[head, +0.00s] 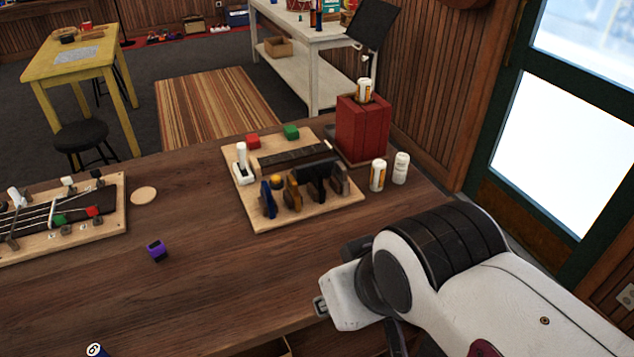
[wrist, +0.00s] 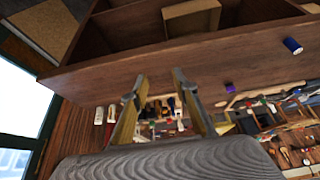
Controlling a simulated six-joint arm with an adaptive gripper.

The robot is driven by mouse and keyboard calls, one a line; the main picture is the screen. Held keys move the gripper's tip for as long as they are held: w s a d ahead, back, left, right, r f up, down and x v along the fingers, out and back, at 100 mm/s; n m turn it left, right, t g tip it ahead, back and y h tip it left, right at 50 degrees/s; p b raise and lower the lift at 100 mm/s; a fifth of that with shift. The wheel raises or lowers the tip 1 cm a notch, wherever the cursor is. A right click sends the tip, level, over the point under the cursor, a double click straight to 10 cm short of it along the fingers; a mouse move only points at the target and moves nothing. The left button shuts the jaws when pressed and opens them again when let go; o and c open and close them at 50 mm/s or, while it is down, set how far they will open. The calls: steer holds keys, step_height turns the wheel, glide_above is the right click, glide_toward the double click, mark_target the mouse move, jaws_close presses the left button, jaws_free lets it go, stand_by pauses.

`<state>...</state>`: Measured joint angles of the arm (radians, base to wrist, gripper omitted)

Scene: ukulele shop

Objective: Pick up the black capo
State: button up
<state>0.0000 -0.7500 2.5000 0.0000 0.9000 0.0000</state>
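The black capo (head: 317,188) stands on a light wooden board on the table in the head view, in a row with a blue capo (head: 268,200), a gold capo (head: 292,194) and a brownish one (head: 340,181). In the wrist view the board's items are small and partly between and behind the fingers, and I cannot single out the black capo. My gripper (wrist: 159,76) is open and empty, with its fingers apart. It is away from the capos, toward the table's front edge; in the head view my arm largely hides it.
A red box (head: 362,128) and two small bottles (head: 377,175) stand right of the board. In the wrist view, wooden compartments (wrist: 110,38) are close to the fingers.

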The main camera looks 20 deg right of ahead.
steer(key=shift+w, duration=0.1)
steer(key=t+h, duration=0.1)
steer(key=t, duration=0.6)
glide_toward(320, 176)
steer(key=w+f, duration=0.1)
steer(key=shift+w+d+f+t+y, duration=0.25)
steer(key=shift+w+f+t, duration=0.15)
steer(key=shift+w+t, duration=0.15)
steer(key=shift+w+d+f+t+y, duration=0.15)
steer(key=shift+w+f+t+y, duration=0.1)
steer(key=shift+w+f+t, duration=0.3)
steer(key=shift+w+r, duration=0.15)
steer(key=shift+x, duration=1.25)
steer(key=shift+f+x, duration=0.1)
steer(key=shift+x, duration=1.2)
steer(key=shift+f+x, duration=0.15)
steer(key=shift+x, duration=1.15)
